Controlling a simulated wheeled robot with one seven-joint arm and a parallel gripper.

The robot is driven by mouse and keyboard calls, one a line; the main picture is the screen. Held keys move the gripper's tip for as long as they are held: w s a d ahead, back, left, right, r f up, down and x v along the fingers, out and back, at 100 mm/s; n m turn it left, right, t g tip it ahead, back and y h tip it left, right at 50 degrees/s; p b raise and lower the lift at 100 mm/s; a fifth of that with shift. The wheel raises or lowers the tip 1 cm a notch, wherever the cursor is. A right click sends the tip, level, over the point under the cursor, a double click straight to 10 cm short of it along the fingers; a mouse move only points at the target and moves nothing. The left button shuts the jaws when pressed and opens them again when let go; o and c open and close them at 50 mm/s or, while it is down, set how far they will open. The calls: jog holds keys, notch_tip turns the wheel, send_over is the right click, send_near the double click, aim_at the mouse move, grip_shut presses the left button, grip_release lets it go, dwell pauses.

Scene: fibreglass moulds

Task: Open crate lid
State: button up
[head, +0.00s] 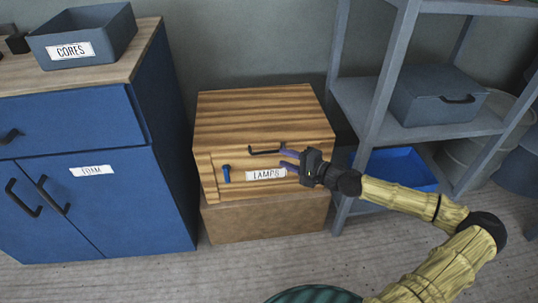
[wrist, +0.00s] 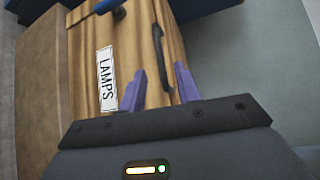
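The wooden crate (head: 262,115) with striped grain stands between the blue cabinet and the grey shelf. Its front carries a white LAMPS label (head: 266,174), a dark bar handle (head: 266,151) near the top edge and a blue peg-like piece (head: 227,174) at left. The crate looks shut. My gripper (head: 288,159) is at the right end of the handle, its purple fingers open. In the wrist view, the handle (wrist: 161,52) lies ahead between the two open fingers (wrist: 161,84), and the label (wrist: 106,80) is to the left. I cannot tell whether a finger touches the handle.
The crate rests on a plain brown box (head: 262,219). The blue cabinet (head: 90,215) is close on the left, with a CORES bin (head: 112,28) on top. The grey shelf (head: 375,105) stands at right, holding a grey lidded box (head: 425,90) and a blue tray (head: 405,168).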

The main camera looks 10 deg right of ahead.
aim_at(269, 152)
jog(key=shift+b+x, duration=0.85)
jog(key=shift+x, duration=2.75)
jog(key=shift+r, duration=0.1)
grip_shut()
